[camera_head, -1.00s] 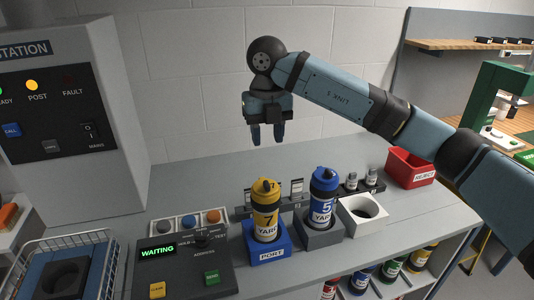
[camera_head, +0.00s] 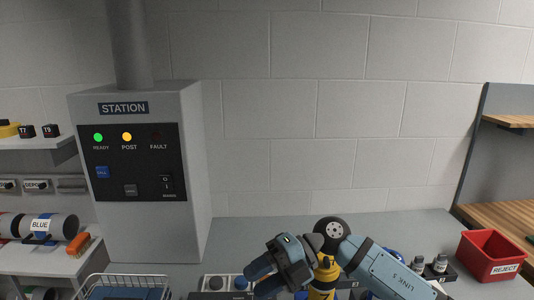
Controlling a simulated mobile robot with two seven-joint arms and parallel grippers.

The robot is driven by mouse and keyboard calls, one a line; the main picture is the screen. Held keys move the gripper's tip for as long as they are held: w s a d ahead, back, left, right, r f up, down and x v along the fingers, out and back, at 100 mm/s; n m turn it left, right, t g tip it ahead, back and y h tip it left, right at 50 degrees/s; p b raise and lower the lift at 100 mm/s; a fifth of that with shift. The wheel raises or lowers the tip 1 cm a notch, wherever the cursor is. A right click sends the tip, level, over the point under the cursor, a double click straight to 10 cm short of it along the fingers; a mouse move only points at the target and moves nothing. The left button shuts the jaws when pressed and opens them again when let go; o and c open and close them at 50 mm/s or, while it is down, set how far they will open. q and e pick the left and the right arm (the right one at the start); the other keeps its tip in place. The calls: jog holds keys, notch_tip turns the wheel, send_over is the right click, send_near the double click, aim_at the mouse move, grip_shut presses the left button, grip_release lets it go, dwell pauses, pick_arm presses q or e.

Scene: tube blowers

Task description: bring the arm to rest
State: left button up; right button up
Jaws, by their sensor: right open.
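My right gripper (camera_head: 257,279) is low in the middle of the head view. Its arm comes in from the lower right, and its two fingers point left and down. The fingers are apart with nothing between them. The gripper and wrist cover part of a yellow and black canister (camera_head: 322,280) behind them. I cannot tell how far apart the gripper and the canister are. My left gripper is not in view.
A grey station cabinet (camera_head: 190,225) with lit green and amber lamps stands at the left. A red reject bin (camera_head: 493,257) is at the right. A wire basket (camera_head: 125,281) is at the lower left. Shelves with canisters (camera_head: 48,226) stand at the far left.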

jog(key=s+d+f+m+t+p, duration=0.1)
jog(key=d+f+m+t, duration=0.3)
jog(key=m+t, duration=0.45)
jog(key=s+d+f+m+t+h+p, duration=0.1)
jog(key=d+f+m+t, duration=0.25)
jog(key=m+t, duration=0.5)
jog(key=s+d+f+m+t+p, duration=0.15)
jog(key=d+f+m+t, duration=0.35)
jog(key=m, duration=0.6)
jog(key=s+d+f+m+g+h+p, duration=0.1)
jog(key=s+d+f+m+g+h, duration=0.1)
jog(key=s+f, duration=0.6)
jog(key=s+d+f+m+g+h, duration=0.3)
jog(key=s+d+f+m+h, duration=0.2)
jog(key=s+f, duration=0.3)
jog(key=shift+d+f+m+h+p, duration=0.35)
jog(key=shift+d+h, duration=0.1)
jog(key=shift+h, duration=0.45)
